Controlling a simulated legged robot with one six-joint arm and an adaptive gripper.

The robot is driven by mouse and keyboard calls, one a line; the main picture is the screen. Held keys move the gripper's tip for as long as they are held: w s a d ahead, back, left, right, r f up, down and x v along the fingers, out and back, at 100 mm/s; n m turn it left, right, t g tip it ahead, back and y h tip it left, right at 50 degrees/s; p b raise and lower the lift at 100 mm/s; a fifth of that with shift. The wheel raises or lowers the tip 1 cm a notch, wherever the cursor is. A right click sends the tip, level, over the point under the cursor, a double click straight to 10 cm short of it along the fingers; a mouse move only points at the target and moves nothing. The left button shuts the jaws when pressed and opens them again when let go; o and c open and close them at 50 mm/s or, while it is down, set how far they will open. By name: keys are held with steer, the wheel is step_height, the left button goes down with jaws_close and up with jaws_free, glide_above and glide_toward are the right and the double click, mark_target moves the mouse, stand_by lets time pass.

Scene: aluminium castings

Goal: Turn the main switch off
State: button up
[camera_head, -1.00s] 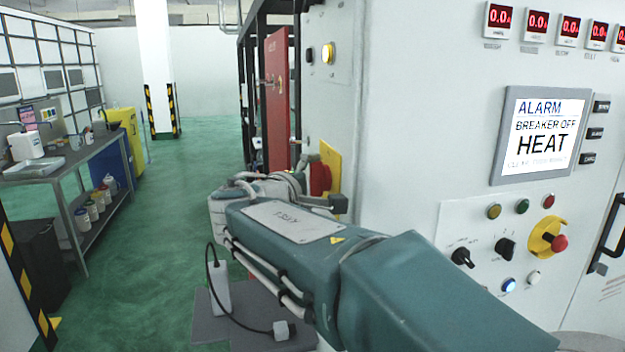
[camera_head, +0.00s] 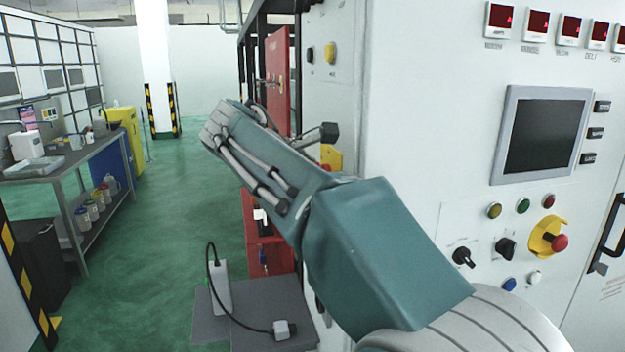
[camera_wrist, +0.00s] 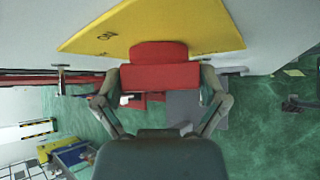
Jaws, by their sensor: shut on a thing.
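The main switch has a red handle (camera_wrist: 159,52) on a yellow plate (camera_wrist: 185,25), large in the wrist view. My gripper (camera_wrist: 160,80) is shut on the red handle, with one finger at each side of it. In the head view the yellow plate (camera_head: 331,156) shows only in part on the cabinet's side face, behind my arm. My arm hides most of the switch and my gripper there. The handle's exact angle is hard to tell.
The grey cabinet (camera_head: 400,120) fills the right side, with a dark screen (camera_head: 543,137), dark meters, knobs and a red emergency button (camera_head: 560,242). A red panel (camera_head: 277,80) stands beyond the switch. A workbench (camera_head: 70,160) is at left. Green floor between is open.

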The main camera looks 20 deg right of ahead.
steer(key=shift+f+g, duration=0.15)
steer(key=shift+g, duration=0.35)
steer(key=shift+n, duration=0.3)
steer(key=o, duration=0.8)
steer(key=shift+d, duration=0.15)
